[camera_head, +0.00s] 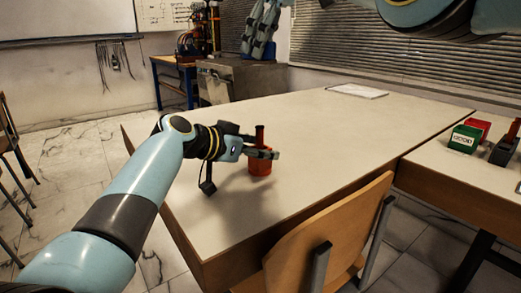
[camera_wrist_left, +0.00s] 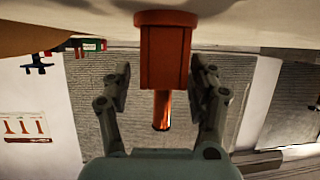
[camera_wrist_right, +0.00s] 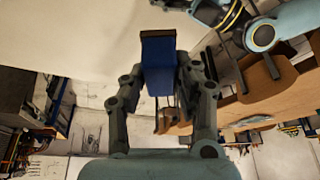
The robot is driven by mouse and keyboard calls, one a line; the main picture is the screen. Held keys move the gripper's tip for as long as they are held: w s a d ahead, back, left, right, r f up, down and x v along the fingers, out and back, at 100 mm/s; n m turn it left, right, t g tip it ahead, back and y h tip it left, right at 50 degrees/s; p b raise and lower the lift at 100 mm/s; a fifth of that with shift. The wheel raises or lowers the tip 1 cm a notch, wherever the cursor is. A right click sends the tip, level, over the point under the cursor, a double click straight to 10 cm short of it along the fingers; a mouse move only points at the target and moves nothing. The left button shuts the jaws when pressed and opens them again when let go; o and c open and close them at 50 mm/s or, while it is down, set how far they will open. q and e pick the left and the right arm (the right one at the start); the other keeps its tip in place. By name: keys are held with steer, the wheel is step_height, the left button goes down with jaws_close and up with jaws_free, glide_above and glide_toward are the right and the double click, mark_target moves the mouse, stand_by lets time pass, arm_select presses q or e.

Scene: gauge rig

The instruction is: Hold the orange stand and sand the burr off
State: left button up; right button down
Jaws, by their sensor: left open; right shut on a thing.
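The orange stand (camera_head: 260,167) stands upright near the left end of the white table (camera_head: 330,130), with a thin post rising from its body. My left gripper (camera_head: 264,150) is open at the stand, one finger on each side of the post. In the left wrist view the stand (camera_wrist_left: 165,62) is between the spread fingers (camera_wrist_left: 164,85), with gaps on both sides. The post's tip looks dark; I cannot make out the burr. My right gripper (camera_head: 259,48) is raised behind the table, and in the right wrist view it is shut on a blue block (camera_wrist_right: 159,70) with a dark brown face.
A wooden chair (camera_head: 335,235) stands against the table's front edge. A side table at the right holds a green box (camera_head: 464,139), a red box (camera_head: 479,125) and a dark tool (camera_head: 504,151). A flat sheet (camera_head: 357,92) lies at the back. The table's middle is clear.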

arm_select(q)
steer(key=shift+w+d+f, duration=0.1)
steer(key=shift+w+d, duration=0.1)
steer(key=shift+d, duration=0.05)
steer(key=c, duration=1.2)
steer(key=shift+o, duration=0.2)
